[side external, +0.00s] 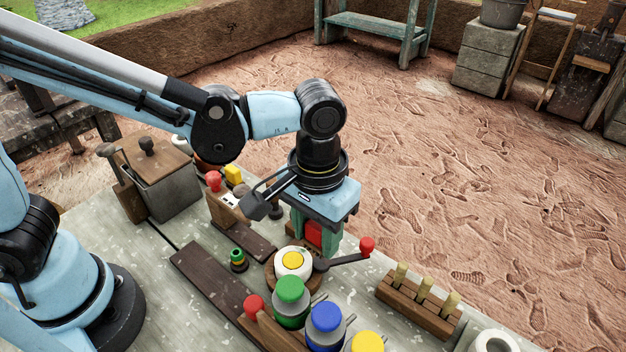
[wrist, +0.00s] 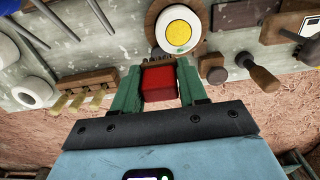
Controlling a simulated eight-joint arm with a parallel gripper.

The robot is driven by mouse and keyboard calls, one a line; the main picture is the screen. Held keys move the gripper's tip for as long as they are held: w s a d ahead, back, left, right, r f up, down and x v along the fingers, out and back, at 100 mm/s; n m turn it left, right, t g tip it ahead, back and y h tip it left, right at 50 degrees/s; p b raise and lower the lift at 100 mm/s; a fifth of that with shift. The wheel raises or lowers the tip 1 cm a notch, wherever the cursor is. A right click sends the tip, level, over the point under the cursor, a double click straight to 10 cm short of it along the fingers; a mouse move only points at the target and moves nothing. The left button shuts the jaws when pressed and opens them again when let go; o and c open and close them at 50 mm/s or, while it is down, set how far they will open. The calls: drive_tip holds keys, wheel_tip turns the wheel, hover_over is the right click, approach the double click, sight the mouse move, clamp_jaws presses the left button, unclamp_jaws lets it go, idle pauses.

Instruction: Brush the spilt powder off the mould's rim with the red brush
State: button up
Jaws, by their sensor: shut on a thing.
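My gripper (side external: 316,244) has green fingers and is shut on the red brush (side external: 314,234), just behind the mould. In the wrist view the red brush (wrist: 159,84) sits between both fingertips (wrist: 158,68), and a short dark bristle row shows at its far end. What I take as the mould is a white round piece with a yellow centre (side external: 293,262) on a round wooden base; it also shows in the wrist view (wrist: 179,30). The bristles appear close to the base's near edge; I cannot tell whether they touch. Loose powder on the rim cannot be made out.
A lever with a red knob (side external: 367,244) reaches right of the mould. Green-, blue- and yellow-topped containers (side external: 326,319) stand in front. A pegged wooden block (side external: 418,305) lies right, by the table edge. A lidded box (side external: 165,180) stands left. Dark planks (side external: 215,285) lie left of the mould.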

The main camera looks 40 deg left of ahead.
sight(318, 247)
drive_tip(key=shift+r, duration=2.55)
drive_tip(key=shift+f, duration=0.25)
drive_tip(key=shift+f, duration=4.1)
drive_tip(key=shift+a+r, duration=0.3)
drive_tip(key=shift+a, duration=0.2)
drive_tip(key=shift+c, duration=0.5)
drive_tip(key=shift+a+f, duration=0.1)
drive_tip(key=shift+a, duration=0.3)
drive_tip(key=shift+a+f, duration=0.1)
drive_tip(key=shift+a, duration=1.8)
drive_tip(key=shift+d, duration=2.85)
drive_tip(key=shift+a+r, duration=0.1)
drive_tip(key=shift+r, duration=4)
